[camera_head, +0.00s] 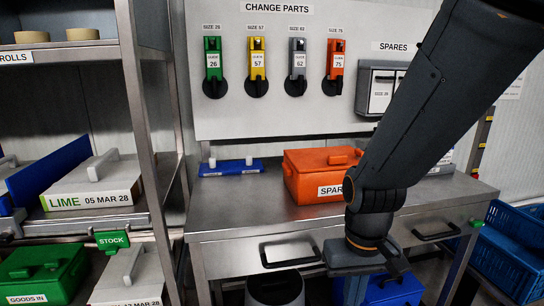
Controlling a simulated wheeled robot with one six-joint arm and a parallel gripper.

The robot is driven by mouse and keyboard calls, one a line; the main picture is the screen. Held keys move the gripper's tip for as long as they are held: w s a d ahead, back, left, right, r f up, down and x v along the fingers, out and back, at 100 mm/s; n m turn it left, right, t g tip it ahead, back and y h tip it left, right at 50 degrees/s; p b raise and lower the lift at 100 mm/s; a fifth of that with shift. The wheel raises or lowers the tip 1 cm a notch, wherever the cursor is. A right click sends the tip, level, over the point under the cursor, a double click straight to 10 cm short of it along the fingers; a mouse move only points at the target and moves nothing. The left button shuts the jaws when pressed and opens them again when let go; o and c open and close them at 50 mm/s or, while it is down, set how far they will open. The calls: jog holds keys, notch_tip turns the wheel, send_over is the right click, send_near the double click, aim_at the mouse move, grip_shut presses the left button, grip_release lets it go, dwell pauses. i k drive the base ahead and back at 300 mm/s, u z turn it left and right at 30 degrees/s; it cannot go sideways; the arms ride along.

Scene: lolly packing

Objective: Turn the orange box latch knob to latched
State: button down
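The orange box (305,190) sits on the steel workbench with its lid on. A raised orange handle (343,157) shows on the lid. A white label starting "SPAR" (330,190) is on the front, its right end hidden by my arm. No latch knob can be made out; my arm covers the box's right front. My arm comes down from the upper right, and its grey end with my gripper (368,262) is in front of the bench's front edge, nearer than the box and apart from it. The fingers cannot be told apart.
The steel workbench (235,210) has clear room left of the box. A blue holder (231,168) stands at its back. Coloured change parts hang on the back panel (270,115). A shelf rack (150,130) stands left, and blue crates (507,255) are at right.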

aim_at(359, 153)
jog(key=k, duration=0.5)
jog(key=z, duration=0.55)
jog(key=i, duration=0.45)
jog(key=u, duration=0.25)
jog(key=k, duration=0.65)
jog(key=u, duration=0.1)
jog(key=i, duration=1.3)
jog(key=z, duration=0.85)
